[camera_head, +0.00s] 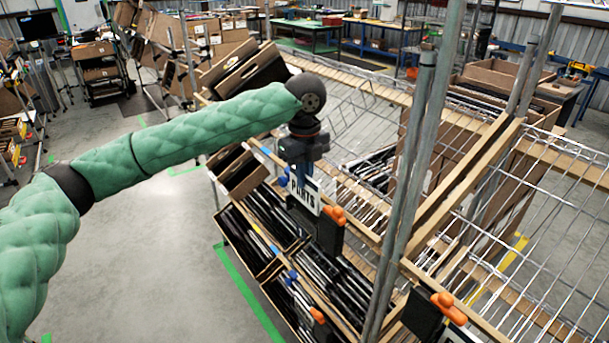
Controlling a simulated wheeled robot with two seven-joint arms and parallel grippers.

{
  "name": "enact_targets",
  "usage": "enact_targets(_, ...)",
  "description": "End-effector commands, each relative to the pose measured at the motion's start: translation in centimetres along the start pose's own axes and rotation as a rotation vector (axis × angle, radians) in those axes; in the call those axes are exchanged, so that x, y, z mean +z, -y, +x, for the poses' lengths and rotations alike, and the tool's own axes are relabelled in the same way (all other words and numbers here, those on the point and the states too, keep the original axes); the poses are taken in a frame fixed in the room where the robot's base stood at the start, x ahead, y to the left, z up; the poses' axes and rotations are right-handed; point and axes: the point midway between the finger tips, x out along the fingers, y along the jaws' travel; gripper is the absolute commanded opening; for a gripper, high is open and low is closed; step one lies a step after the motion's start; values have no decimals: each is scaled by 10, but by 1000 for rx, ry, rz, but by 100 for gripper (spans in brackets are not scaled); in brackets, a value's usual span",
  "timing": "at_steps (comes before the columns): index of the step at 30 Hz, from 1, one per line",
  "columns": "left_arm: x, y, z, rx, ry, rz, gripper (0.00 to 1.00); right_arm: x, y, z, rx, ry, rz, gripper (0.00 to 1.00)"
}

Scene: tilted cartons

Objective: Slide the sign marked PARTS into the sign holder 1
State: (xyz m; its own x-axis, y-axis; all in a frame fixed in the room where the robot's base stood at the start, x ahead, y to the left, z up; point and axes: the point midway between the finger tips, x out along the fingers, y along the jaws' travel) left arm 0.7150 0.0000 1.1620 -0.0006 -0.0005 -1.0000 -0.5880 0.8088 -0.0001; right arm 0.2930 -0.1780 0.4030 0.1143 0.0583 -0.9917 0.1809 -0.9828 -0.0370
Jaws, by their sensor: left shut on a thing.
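The white sign marked PARTS (304,194) hangs tilted below my left gripper (302,168), which is shut on it. The gripper hides the sign's upper edge. A black holder with an orange clip (330,231) is just below and right of the sign, on the front of the rack. From this view I cannot tell whether the sign touches it. Another black holder with an orange clip (423,314) is at the lower right. No number is readable on the holders, so I cannot tell which is sign holder 1. My right gripper is not in view.
Tilted cartons (240,238) of dark, flat items fill the rack below the sign. Grey upright posts (408,190) and wire shelves (545,225) stand to the right. Open floor (165,255) lies to the left. Workbenches (385,35) are far behind.

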Motion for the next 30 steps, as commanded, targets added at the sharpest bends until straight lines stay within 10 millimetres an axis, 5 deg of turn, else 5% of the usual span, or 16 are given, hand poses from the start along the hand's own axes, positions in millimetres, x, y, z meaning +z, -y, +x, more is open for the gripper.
enact_targets(15,0,0,21,0,-1,0,0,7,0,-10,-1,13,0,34)
enact_targets(30,0,0,45,1,-1,0,0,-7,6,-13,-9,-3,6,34)
